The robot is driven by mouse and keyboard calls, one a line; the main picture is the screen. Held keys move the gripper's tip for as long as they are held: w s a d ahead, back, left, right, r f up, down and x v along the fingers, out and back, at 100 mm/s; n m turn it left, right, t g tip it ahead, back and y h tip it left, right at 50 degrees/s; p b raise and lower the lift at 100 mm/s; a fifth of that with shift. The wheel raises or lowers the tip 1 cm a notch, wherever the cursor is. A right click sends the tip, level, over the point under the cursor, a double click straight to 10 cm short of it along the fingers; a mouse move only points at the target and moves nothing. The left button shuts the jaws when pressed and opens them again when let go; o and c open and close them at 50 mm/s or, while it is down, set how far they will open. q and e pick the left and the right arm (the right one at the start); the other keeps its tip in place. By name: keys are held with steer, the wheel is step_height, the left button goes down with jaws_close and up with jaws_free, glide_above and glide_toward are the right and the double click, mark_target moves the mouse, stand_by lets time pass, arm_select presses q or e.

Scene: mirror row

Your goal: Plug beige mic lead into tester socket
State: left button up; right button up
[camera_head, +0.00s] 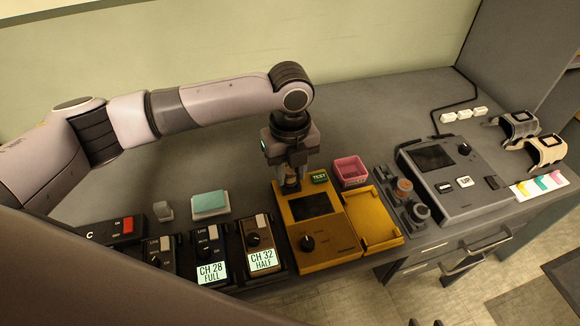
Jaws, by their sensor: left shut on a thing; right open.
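The yellow tester (327,240) lies on the counter, with a dark screen, a black knob and an open side tray. A green TEST label (319,177) is at its back edge. My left gripper (291,185) points down over the tester's back left corner. It is shut on a small tan piece, which looks like the end of the beige mic lead; the fingers hide most of it. The socket is hidden behind the gripper, and I cannot tell whether the plug touches it. My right gripper (425,323) barely shows at the bottom edge, its tips apart and empty.
Packs marked CH 28 (209,255) and CH 32 (260,243) stand left of the tester. A pink box (350,171) is behind its tray. Right are dark round parts (416,212) and a grey console (455,183). The counter's back middle is clear.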

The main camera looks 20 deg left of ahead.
arm_select(q)
steer(key=o, duration=1.2)
steer(key=shift+r, duration=3.55)
